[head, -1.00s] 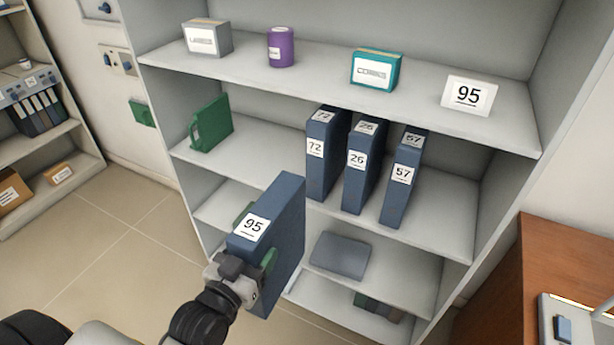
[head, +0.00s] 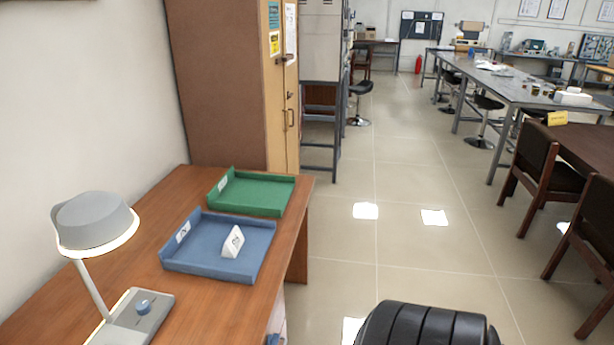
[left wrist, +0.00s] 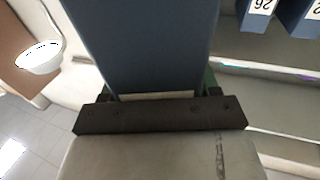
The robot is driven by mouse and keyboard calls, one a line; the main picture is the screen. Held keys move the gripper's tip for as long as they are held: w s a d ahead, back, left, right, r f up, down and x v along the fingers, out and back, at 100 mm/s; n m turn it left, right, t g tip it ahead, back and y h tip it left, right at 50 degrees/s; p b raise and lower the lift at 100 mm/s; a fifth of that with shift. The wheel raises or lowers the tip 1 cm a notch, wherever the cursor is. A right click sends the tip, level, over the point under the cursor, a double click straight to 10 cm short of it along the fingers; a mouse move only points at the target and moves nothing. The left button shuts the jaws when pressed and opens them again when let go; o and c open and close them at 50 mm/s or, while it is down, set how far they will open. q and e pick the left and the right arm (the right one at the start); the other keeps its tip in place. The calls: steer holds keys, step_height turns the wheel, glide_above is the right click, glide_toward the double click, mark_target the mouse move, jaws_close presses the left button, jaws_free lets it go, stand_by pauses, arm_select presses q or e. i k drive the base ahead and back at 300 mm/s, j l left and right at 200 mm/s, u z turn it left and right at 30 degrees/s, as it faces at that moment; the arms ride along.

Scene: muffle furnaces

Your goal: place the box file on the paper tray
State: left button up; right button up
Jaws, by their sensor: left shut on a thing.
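The box file (left wrist: 140,45), dark blue, fills the upper middle of the left wrist view. My left gripper (left wrist: 160,97) is shut on it, with its fingers at the file's two sides. The file and this gripper are out of the head view. In the head view a blue paper tray (head: 205,268) lies on the wooden desk, with a small white tent card (head: 233,242) standing in it. A green paper tray (head: 245,210) lies just behind it. The writing on the tray labels is too small to read. My right gripper is in neither view.
A grey desk lamp (head: 97,220) stands at the desk's (head: 130,255) front left. A brown cabinet (head: 225,90) rises behind the trays. Shelved files (left wrist: 257,12) show at upper right in the left wrist view.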

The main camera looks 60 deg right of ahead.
mark_target(256, 194)
steer(key=i+l+z, duration=0.1)
steer(key=l+z, duration=0.2)
steer(key=i+l+z, duration=0.1)
steer(key=l+z, duration=0.2)
steer(key=l, duration=0.25)
steer(key=i+l+z, duration=0.15)
steer(key=l+z, duration=0.2)
steer(key=i+l+z, duration=0.3)
steer(key=i+l, duration=0.5)
steer(key=l, duration=0.15)
steer(key=i+l+z, duration=0.1)
steer(key=i+l, duration=0.4)
steer(key=i, duration=0.45)
